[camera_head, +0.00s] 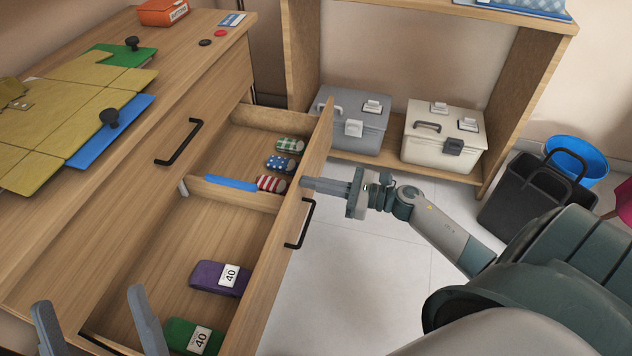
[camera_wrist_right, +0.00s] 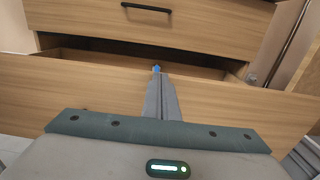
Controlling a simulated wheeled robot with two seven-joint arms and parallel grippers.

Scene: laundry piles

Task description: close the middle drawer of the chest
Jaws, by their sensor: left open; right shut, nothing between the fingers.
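The chest (camera_head: 215,92) stands at the left, and its middle drawer (camera_head: 262,283) is pulled out. The drawer holds a purple folded item (camera_head: 219,278), a green folded item (camera_head: 190,338), several rolled patterned items and a blue strip (camera_head: 231,183). My right gripper (camera_head: 305,183) is shut and empty, its fingertips at the outer face of the drawer front, above the black handle (camera_head: 301,222). In the right wrist view the shut fingers (camera_wrist_right: 161,78) reach the drawer front's top edge; contact is unclear. My left gripper (camera_head: 88,310) is open and empty at the lower left, near the chest.
A shelf (camera_head: 385,165) holds a grey case (camera_head: 352,120) and a cream case (camera_head: 445,138). A black basket (camera_head: 527,190) and blue bucket (camera_head: 577,158) stand at the right. Folded cloths and an orange box (camera_head: 162,12) lie on the chest top. Floor (camera_head: 340,280) before the drawer is clear.

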